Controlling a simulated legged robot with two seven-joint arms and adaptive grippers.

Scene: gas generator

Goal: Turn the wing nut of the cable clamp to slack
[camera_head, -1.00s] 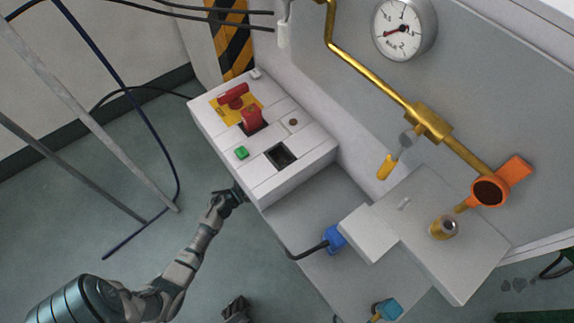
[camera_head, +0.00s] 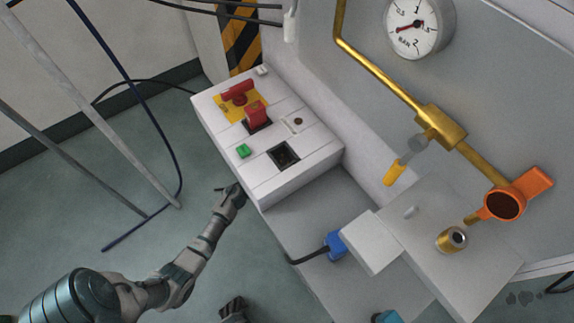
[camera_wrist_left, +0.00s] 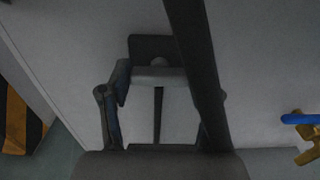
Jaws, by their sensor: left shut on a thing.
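My left gripper (camera_head: 236,192) reaches up to the side wall of the white control box, near its lower front corner. In the left wrist view the gripper (camera_wrist_left: 160,80) faces a pale panel, with a dark plate bearing a rounded bump (camera_wrist_left: 158,60) between the fingertips. I take this to be the cable clamp with its wing nut, and the gripper is shut on it. The nut's wings are hidden or too dark to make out. A thick dark bar, perhaps the cable (camera_wrist_left: 193,60), runs past the right finger.
The white control box (camera_head: 265,180) has a red switch and green button. A blue plug (camera_head: 335,245) with a black cable sits below it. Brass piping, a gauge (camera_head: 418,25) and an orange-handled valve (camera_head: 505,204) are at right. Floor at left is open beside metal poles.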

